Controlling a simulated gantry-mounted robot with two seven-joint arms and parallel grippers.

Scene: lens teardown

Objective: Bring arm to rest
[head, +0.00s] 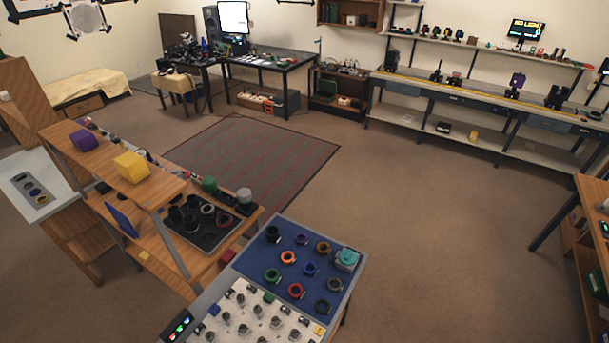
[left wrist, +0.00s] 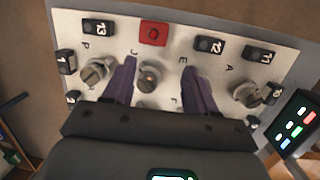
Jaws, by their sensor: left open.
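My left gripper (left wrist: 156,82) shows in the left wrist view with its two purple fingers apart. It is over a white panel (left wrist: 215,75) that bears slotted metal knobs and numbered black tags. One metal knob (left wrist: 148,80) shows between the fingers, and I see nothing gripped. Whether the fingers touch the panel I cannot tell. Other knobs lie to the left (left wrist: 97,72) and right (left wrist: 244,93). A red block (left wrist: 153,33) sits at the panel's far edge. Neither arm shows in the head view, and my right gripper is in no view.
In the head view, a blue tray (head: 322,255) with several coloured rings lies beside a white knobbed panel (head: 231,302). A wooden shelf (head: 125,177) with a yellow block (head: 132,166) stands to the left. Open carpet (head: 430,220) fills the middle and right.

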